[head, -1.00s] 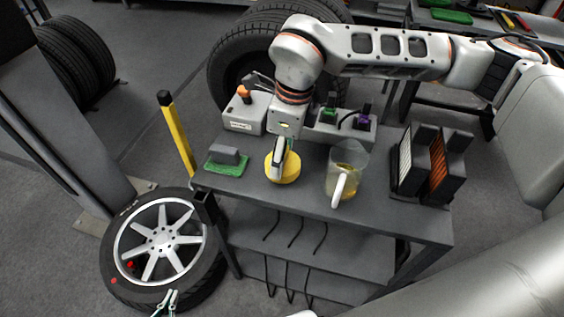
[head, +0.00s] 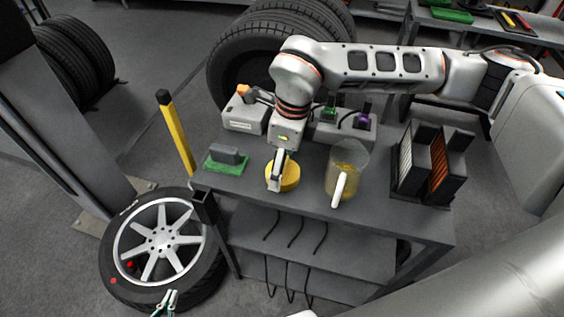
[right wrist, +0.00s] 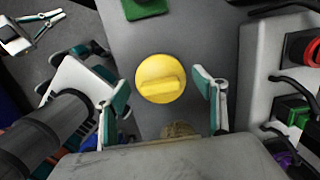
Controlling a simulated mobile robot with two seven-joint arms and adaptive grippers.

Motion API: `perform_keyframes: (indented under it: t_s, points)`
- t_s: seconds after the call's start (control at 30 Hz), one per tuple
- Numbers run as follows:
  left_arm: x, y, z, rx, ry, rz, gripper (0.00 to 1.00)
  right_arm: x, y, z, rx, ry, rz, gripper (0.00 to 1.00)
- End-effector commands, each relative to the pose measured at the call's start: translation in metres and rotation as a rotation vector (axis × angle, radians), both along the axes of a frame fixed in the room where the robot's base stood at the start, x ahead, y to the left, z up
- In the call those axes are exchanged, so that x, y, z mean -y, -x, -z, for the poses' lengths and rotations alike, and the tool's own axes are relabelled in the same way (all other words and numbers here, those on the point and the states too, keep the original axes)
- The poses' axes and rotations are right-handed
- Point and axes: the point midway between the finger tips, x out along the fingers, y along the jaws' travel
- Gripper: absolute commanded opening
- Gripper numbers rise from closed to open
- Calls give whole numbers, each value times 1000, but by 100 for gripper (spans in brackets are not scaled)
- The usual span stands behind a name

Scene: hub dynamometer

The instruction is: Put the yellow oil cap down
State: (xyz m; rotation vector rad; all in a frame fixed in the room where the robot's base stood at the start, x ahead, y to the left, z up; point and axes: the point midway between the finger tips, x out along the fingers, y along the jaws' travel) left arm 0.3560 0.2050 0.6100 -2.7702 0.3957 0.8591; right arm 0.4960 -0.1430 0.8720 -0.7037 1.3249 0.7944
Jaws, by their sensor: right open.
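The yellow oil cap (head: 289,178) rests flat on the grey workbench (head: 309,196), left of the clear jug. In the right wrist view, the cap (right wrist: 161,79) shows its round top and raised grip bar. My right gripper (head: 279,178) is above and around the cap, pointing down. Its two teal-padded fingers (right wrist: 166,98) are open, one on each side, with a gap to the cap on both sides. In the head view, my arm and a finger hide part of the cap. My left gripper (head: 165,303) is open and empty near the bottom edge, by the wheel.
A clear jug (head: 346,170) with yellowish liquid stands right of the cap. A grey block on a green base (head: 226,159) lies to the left. Dark upright filters (head: 421,168) stand at the right. Grey boxes (head: 244,115) line the back. A wheel (head: 160,242) lies on the floor.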

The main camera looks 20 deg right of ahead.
Motion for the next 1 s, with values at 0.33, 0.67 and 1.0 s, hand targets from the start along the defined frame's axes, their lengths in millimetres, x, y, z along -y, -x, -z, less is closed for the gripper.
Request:
perform_keyframes:
  t_s: [0.33,0.67,1.0]
  points:
    - [0,-1,-5,4,3,-1,0,4,1,-44,7,-1,2,70]
    - [1,-1,-6,3,7,-1,0,10,6,-104,4,0,0,70]
    - [2,1,-4,-2,8,-1,0,12,8,-123,1,-1,0,70]
